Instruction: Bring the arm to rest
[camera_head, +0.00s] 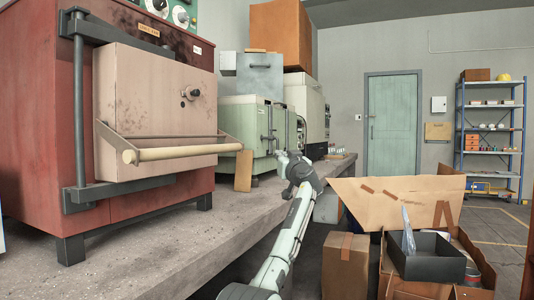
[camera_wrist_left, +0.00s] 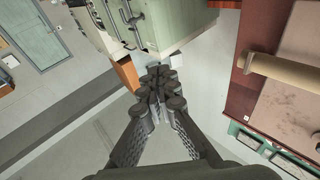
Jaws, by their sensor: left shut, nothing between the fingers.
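My left arm (camera_head: 287,235) comes up from the bottom of the head view. My left gripper (camera_head: 283,156) is at its far end, raised by the bench's edge, in front of the pale green cabinet. In the left wrist view my left gripper (camera_wrist_left: 157,84) has its fingertips together with nothing between them. My right gripper is not in view.
The concrete bench (camera_head: 150,251) carries a red furnace (camera_head: 40,110) with a long handle bar and a pale green cabinet (camera_head: 240,115). Boxes (camera_head: 345,265) and a dark tray (camera_head: 430,262) stand at the right. A blue shelf (camera_head: 490,172) and door (camera_head: 393,122) are at the back.

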